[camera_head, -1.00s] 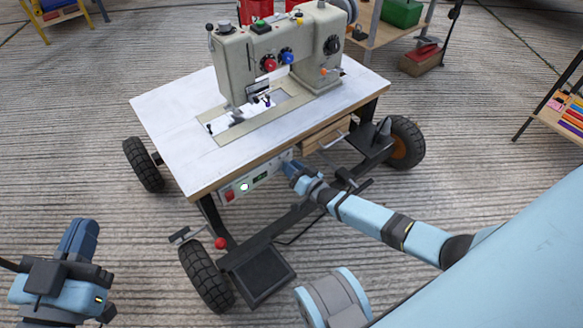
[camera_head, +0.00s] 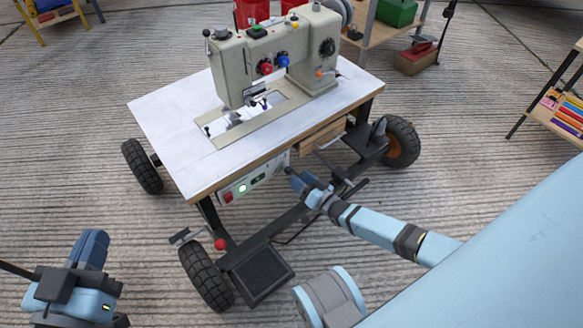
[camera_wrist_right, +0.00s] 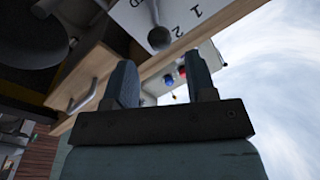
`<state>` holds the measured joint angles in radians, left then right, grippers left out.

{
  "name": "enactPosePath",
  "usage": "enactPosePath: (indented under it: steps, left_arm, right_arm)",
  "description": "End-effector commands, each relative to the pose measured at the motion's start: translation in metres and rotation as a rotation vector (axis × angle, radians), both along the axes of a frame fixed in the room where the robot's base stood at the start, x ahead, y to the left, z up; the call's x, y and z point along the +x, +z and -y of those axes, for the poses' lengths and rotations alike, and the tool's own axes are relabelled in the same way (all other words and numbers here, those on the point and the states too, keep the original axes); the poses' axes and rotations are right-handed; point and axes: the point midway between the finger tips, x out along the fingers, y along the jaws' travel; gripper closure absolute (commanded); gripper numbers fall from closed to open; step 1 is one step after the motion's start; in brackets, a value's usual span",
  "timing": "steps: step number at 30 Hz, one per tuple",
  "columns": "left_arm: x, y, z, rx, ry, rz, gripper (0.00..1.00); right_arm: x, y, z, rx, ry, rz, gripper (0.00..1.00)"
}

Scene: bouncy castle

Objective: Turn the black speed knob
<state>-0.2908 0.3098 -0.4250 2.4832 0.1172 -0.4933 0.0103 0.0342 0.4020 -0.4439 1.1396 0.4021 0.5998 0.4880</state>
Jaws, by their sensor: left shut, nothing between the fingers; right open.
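The sewing machine (camera_head: 283,62) stands on a white-topped wheeled table (camera_head: 165,120). Its control panel (camera_head: 262,179), with a red switch and a lit white button, sits under the front edge. In the right wrist view a dark round knob (camera_wrist_right: 159,38) stands out from a white panel marked 1 and 2; I cannot tell for certain that it is the speed knob. My right gripper (camera_head: 294,178) is just off the panel's right end. It is open and empty; its fingers (camera_wrist_right: 160,64) show apart, below the knob. My left gripper (camera_head: 91,243) is shut and empty, far from the machine at lower left.
A black dial (camera_head: 327,47), a red knob (camera_head: 265,68) and a blue knob (camera_head: 283,61) are on the machine. A wooden drawer (camera_head: 322,133) lies right of the panel. A red-ball lever (camera_head: 220,244) and black pedal (camera_head: 262,274) are below.

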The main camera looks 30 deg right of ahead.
Motion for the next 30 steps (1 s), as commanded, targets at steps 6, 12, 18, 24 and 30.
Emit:
enactPosePath:
  steps: [6, 12, 18, 24, 30]
  left_arm:
    - [-0.010, 0.000, 0.007, -0.074, 0.001, -0.119, 1.00]
    - [-0.015, -0.008, 0.010, -0.102, 0.001, -0.186, 1.00]
    - [-0.017, -0.014, 0.012, -0.113, 0.005, -0.211, 1.00]
    - [-0.017, -0.013, 0.011, -0.111, 0.004, -0.204, 1.00]
    - [-0.017, -0.008, 0.011, -0.110, 0.001, -0.194, 1.00]
  right_arm:
    - [-0.049, 0.000, 0.012, 0.000, 0.000, -0.003, 0.49]
    - [-0.072, -0.003, 0.018, 0.001, 0.001, 0.000, 0.49]
    - [-0.079, -0.005, 0.020, 0.000, 0.001, 0.000, 0.49]
    - [-0.079, -0.005, 0.020, 0.000, 0.001, 0.000, 0.49]
    - [-0.078, -0.005, 0.020, 0.001, 0.001, 0.000, 0.49]
